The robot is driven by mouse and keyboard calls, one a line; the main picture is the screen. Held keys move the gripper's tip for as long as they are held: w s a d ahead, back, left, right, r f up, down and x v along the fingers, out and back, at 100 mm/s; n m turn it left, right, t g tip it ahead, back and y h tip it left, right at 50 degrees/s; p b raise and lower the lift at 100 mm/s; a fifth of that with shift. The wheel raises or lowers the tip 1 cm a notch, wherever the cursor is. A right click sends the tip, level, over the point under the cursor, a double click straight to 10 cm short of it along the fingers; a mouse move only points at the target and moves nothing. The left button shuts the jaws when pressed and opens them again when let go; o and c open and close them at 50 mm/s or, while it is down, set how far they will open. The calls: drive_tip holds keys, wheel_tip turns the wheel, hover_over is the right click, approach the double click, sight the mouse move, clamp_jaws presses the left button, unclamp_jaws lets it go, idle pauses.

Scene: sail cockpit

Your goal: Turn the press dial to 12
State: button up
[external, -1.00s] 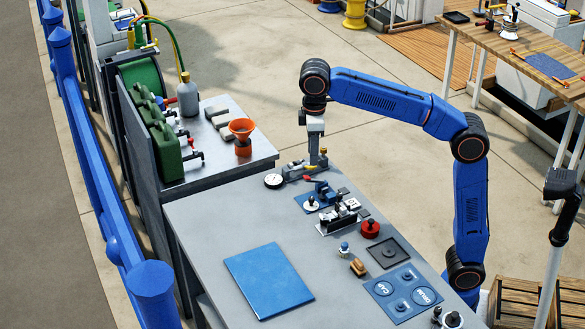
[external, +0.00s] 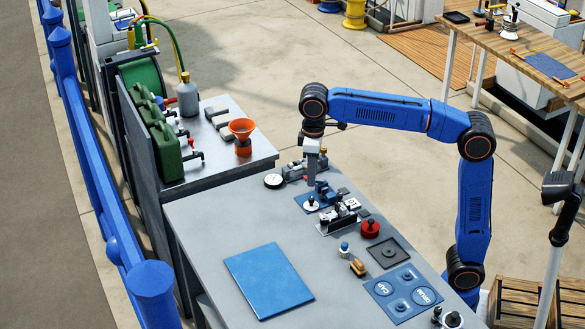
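I cannot tell for sure which part is the press dial, and no numbers can be read. A round white disc with a dark knob (external: 311,204) sits on a blue base plate near the bench's far end. A small blue device (external: 325,191) stands right beside it. A round white gauge face (external: 273,181) lies to the left, beside a grey metal fitting (external: 294,171). My gripper (external: 311,183) points down just above and behind the white disc and the blue device. Its fingertips are too small to show whether they are apart, and contact cannot be made out.
The grey bench (external: 205,235) also bears a black-and-white fixture (external: 340,217), a red round knob (external: 370,228), a dark square plate (external: 388,252), a blue panel marked CAP and DRUM (external: 403,293) and a blue mat (external: 268,284). The bench's left part is clear.

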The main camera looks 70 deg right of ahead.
sight(311, 198)
wheel_tip(311, 198, down, 8)
drive_tip(key=shift+a+f, duration=0.1)
drive_tip(key=shift+f, duration=0.15)
clamp_jaws()
